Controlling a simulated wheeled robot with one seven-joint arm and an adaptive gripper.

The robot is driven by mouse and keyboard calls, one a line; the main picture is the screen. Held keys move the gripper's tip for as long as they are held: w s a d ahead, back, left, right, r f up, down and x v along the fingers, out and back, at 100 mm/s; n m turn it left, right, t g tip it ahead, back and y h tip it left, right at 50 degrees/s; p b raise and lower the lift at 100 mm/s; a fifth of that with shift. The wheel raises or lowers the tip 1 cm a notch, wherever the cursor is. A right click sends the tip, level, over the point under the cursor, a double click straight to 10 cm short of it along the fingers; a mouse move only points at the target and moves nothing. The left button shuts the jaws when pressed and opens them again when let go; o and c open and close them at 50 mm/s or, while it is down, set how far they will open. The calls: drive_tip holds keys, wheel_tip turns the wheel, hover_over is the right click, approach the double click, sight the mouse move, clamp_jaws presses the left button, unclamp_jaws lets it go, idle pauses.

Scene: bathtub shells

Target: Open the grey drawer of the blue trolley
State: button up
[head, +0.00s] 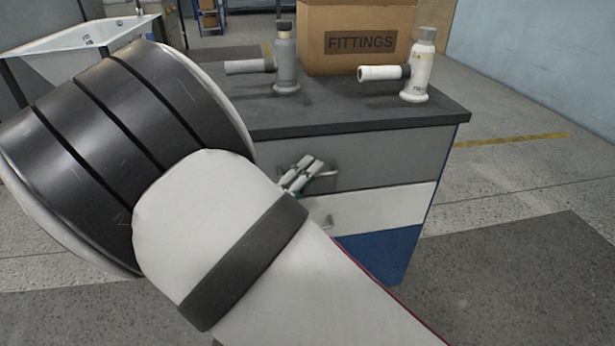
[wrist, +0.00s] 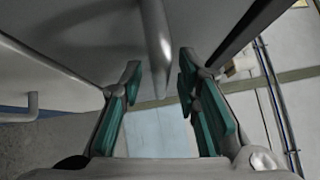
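The blue trolley (head: 385,255) stands ahead with a dark top, a grey drawer (head: 400,153) above a white drawer (head: 385,208). The grey drawer looks closed in the head view. Its bar handle (head: 328,171) is partly hidden behind my gripper (head: 311,166). In the wrist view my gripper (wrist: 160,66) is open, with teal pads on its fingers. The grey drawer's handle (wrist: 156,40) reaches down between the two fingers, with a visible gap on each side. My arm hides the left part of the trolley front.
On the trolley top stand a grey bottle-like fitting (head: 286,60), a white one (head: 417,68) and a cardboard FITTINGS box (head: 358,40). The white drawer's handle (wrist: 32,108) is to the left in the wrist view. A bathtub (head: 75,42) is at the back left. Floor right of the trolley is clear.

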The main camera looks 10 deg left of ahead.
drive_tip(key=shift+c, duration=0.6)
clamp_jaws()
